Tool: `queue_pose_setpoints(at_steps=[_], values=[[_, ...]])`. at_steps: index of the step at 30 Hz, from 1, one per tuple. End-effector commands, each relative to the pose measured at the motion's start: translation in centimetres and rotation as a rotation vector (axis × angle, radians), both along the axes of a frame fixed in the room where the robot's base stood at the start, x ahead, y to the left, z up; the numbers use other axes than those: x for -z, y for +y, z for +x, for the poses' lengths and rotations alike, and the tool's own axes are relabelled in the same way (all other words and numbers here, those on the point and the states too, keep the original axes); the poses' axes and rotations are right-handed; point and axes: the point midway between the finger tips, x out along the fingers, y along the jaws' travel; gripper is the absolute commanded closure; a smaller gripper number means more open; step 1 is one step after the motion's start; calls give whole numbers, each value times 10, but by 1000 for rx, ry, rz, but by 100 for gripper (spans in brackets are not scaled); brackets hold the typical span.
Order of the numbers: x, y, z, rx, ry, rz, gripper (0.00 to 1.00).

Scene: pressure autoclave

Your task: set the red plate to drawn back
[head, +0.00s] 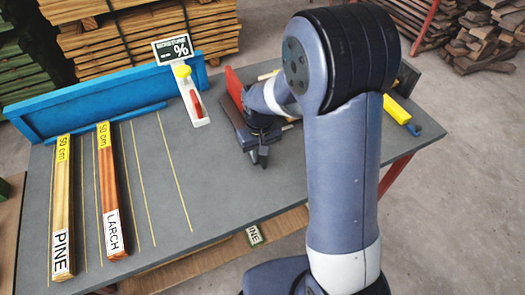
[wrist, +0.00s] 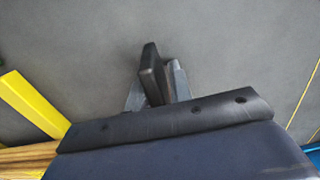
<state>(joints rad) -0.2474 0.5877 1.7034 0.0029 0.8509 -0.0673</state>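The red plate (head: 235,86) stands upright on the grey table, left of my arm in the head view. Its lower part is hidden behind my wrist and gripper. My gripper (head: 261,157) points down over the table, in front of the plate and apart from the visible part of it. In the wrist view the gripper's fingers (wrist: 163,78) are close together with nothing seen between them. The plate does not show in the wrist view.
A white stand (head: 190,95) with a yellow knob, red part and % sign is left of the plate. PINE (head: 62,205) and LARCH (head: 110,190) strips lie left on the table (head: 215,205). A blue fence (head: 100,98) lines the back. A yellow piece (head: 397,110) lies right.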

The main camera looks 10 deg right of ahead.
Motion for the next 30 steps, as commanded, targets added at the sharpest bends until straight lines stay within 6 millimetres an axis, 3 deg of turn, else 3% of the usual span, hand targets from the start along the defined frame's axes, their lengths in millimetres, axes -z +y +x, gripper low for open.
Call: queue_pose_setpoints(at_steps=[6,16,30], values=[[0,0,0,-1,-1,0,65],[-7,-1,1,-1,-3,-1,65],[-92,0,1,-2,-5,0,65]])
